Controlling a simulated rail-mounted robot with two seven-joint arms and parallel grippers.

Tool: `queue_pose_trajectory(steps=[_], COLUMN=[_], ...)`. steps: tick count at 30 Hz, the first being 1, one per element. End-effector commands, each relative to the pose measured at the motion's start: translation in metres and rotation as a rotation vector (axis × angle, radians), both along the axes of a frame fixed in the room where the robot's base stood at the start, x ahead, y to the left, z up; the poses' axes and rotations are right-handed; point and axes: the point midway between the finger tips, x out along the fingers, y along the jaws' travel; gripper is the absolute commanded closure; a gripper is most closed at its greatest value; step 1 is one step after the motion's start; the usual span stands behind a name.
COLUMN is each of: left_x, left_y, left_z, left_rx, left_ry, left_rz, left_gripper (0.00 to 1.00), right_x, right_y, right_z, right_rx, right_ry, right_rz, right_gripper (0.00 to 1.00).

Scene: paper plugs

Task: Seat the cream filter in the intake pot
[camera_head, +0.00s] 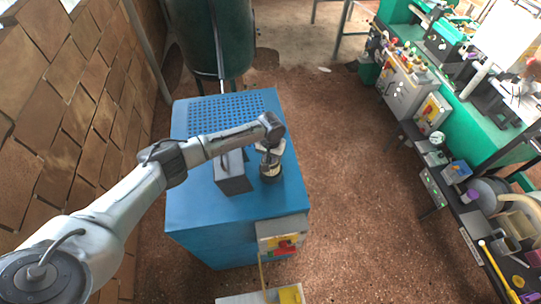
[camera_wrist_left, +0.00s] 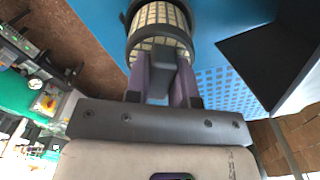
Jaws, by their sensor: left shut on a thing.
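The cream filter (camera_head: 270,166) is a short cylinder with a cream grid side and a dark band. In the left wrist view the filter (camera_wrist_left: 160,18) is upright in line with the fingers. My left gripper (camera_head: 268,147) is above it; in the left wrist view the gripper (camera_wrist_left: 163,82) is shut on its near end. A dark round body, apparently the intake pot (camera_head: 271,179), is directly under the filter on the blue cabinet. A dark ring shows around the filter in the left wrist view; how deep the filter is cannot be told. My right gripper is not in view.
The blue cabinet (camera_head: 205,215) has a perforated area (camera_head: 225,113) at the back. A grey box (camera_head: 233,182) stands close left of the pot. A dark green tank (camera_head: 215,40) is behind. A cluttered bench (camera_head: 440,120) is on the right; floor between is clear.

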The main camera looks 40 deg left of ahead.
Motion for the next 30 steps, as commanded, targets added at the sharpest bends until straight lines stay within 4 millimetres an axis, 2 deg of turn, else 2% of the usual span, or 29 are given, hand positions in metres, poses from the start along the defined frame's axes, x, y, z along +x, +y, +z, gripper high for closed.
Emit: queue_pose_trajectory(steps=[30], left_x=[0.0], left_y=[0.0], left_z=[-0.022], left_rx=[-0.001], left_ry=[0.0], left_rz=[0.0], left_gripper=[1.0], right_x=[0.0], right_y=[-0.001], right_z=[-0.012], right_rx=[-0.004], right_ry=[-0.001], right_rz=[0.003], right_gripper=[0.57])
